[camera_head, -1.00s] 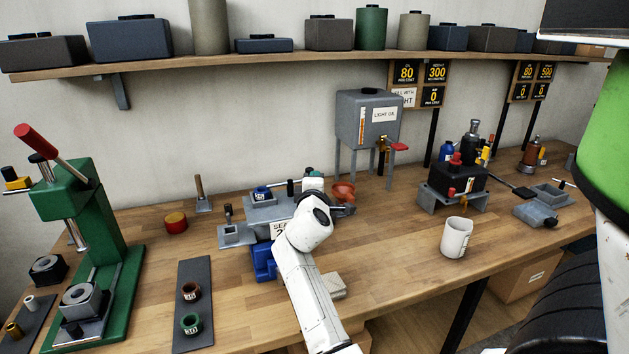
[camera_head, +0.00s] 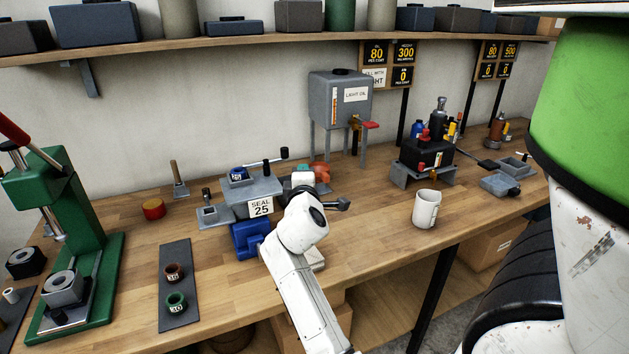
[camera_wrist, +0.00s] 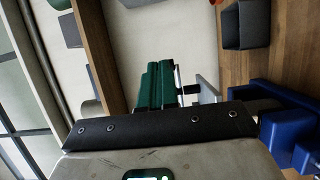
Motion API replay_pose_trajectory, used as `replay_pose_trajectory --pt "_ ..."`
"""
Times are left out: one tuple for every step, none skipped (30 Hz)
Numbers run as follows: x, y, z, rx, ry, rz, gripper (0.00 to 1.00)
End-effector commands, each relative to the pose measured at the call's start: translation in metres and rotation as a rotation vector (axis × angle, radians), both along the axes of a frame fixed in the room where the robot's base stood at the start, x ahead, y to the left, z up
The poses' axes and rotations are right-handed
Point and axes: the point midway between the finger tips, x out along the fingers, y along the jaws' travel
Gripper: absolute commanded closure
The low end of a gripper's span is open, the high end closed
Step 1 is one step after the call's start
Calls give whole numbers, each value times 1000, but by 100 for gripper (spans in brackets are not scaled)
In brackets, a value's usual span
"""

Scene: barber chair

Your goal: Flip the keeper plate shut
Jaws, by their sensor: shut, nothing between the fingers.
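The grey fixture labelled SEAL 25 (camera_head: 238,203) stands on the bench, left of and behind my wrist, in the head view. A blue ring marked with a number (camera_head: 238,174) sits on its top. A bar with a black knob (camera_head: 284,153) rises to the right from its top. I cannot tell for sure which part is the keeper plate; my arm hides the fixture's right side. My gripper's dark, riveted hand (camera_wrist: 160,126) fills the lower wrist view. It is shut and empty; its fingertips are not clear, nor is any contact with the fixture.
A blue block (camera_head: 250,239) stands just in front of the fixture. A red-orange funnel-like part (camera_head: 320,171) is behind my wrist. A white mug (camera_head: 426,208) stands to the right, a dark mat (camera_head: 178,325) with two rings to the left.

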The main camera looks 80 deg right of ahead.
Motion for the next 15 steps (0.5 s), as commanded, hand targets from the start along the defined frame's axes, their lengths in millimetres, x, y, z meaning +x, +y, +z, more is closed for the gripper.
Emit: replay_pose_trajectory --pt "-8 5 -1 0 1 -1 100" --pt "-12 8 -1 0 0 -1 100" --pt "-17 11 -1 1 1 -1 100" --pt "-20 13 -1 1 1 -1 100" --pt "-23 15 -1 1 1 0 100" --pt "-26 17 -1 0 1 0 100" --pt "-28 19 -1 0 1 0 100" --pt "-30 20 -1 0 1 0 100" --pt "-31 21 0 0 0 0 100" --pt "-32 21 0 0 -1 0 100" --pt "-33 22 0 0 -1 0 100" --pt "-33 22 0 0 -1 0 100" --pt "-34 22 0 0 -1 0 100" --pt "-34 22 0 0 -1 0 100" --pt "-34 22 0 0 -1 0 100"
